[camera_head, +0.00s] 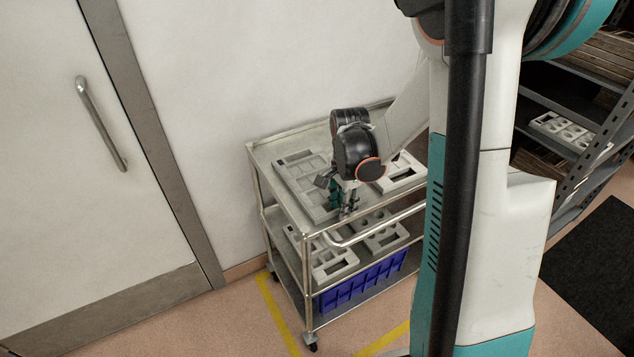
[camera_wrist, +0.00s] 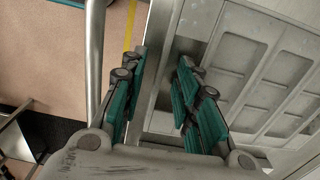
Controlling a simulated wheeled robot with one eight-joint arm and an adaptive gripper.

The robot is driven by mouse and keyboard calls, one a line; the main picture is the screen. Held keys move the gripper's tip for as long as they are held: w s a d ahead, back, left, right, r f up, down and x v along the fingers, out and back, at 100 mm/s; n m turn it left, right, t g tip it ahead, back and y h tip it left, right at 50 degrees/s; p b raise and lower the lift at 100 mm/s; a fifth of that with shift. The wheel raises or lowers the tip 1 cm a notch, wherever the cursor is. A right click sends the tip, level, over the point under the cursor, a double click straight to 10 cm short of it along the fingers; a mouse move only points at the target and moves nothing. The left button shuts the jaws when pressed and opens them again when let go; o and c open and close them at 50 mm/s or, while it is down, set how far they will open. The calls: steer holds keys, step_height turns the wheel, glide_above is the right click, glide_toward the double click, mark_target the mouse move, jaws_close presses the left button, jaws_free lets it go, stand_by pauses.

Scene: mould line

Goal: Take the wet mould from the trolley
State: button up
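The metal trolley (camera_head: 277,189) stands against the wall. On its top shelf lies a grey mould (camera_head: 297,178) with rectangular compartments; it fills the right of the wrist view (camera_wrist: 262,62). A paler mould (camera_head: 402,173) with dark openings lies to its right, partly behind my arm. My gripper (camera_head: 342,200) points down at the near edge of the grey mould. In the wrist view my gripper (camera_wrist: 160,98) is open, with nothing held between its fingers. The right fingers overlap the mould's edge in the picture; contact is unclear.
The trolley's push handle (camera_head: 385,227) runs close to my gripper. More moulds (camera_head: 333,263) lie on the middle shelf, above a blue crate (camera_head: 362,286). A closed door (camera_head: 60,180) is at left. A rack (camera_head: 565,95) with moulds and a dark mat (camera_head: 600,262) are at right.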

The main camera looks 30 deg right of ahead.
steer(key=shift+r, duration=0.1)
jaws_close()
step_height(320, 180, up, 24)
steer(key=p, duration=0.9)
stand_by(0.3)
